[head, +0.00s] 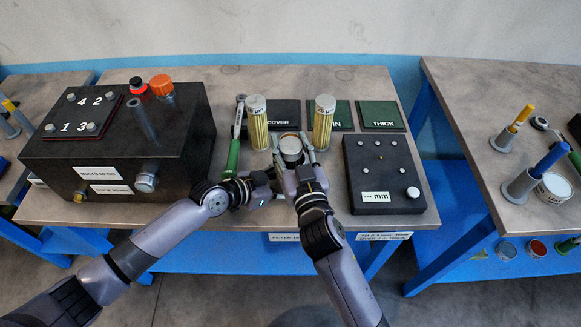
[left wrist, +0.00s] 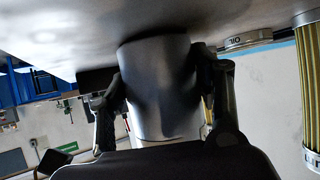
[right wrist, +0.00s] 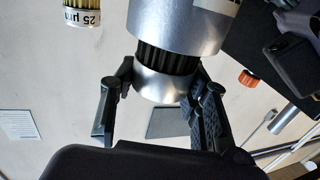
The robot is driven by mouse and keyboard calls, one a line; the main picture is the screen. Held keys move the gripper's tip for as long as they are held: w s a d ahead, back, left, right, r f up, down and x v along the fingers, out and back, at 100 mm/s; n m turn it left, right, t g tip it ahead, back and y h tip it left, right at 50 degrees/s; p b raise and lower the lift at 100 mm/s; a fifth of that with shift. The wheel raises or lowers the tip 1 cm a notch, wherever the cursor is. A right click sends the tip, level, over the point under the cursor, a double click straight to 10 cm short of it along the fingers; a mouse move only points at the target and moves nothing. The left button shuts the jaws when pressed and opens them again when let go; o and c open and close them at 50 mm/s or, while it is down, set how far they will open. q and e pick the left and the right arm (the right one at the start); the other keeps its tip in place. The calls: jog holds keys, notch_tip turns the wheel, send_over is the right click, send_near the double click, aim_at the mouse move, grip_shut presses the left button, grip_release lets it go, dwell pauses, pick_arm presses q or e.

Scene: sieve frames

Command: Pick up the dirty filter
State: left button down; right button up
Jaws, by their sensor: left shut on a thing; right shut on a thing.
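The dirty filter (right wrist: 165,60) has dark pleats and a silver end cap. In the right wrist view its pleats show between that cap and a larger silver cylinder (right wrist: 172,25), and it looks partly inside the cylinder. My right gripper (right wrist: 158,86) is shut around the silver end cap. In the head view a round metal piece (head: 291,146) shows between the right fingers. My left gripper (left wrist: 162,92) is shut on a silver cylinder (left wrist: 157,60), which fills the left wrist view between its fingers. In the head view the right arm partly hides what the left gripper holds.
Two yellow pleated filters, left (head: 257,125) and right (head: 324,125), stand just behind. A green-handled wrench (head: 234,150) lies left of the grippers. A black bolted box (head: 120,145) fills the table's left side. A black gauge box (head: 382,172) stands right. Several mats lie behind.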

grip_shut()
jog(key=shift+r, duration=0.15)
pick_arm(q)
jog(key=shift+c, duration=2.2)
grip_release()
pick_arm(e)
notch_tip(320, 180, up, 18)
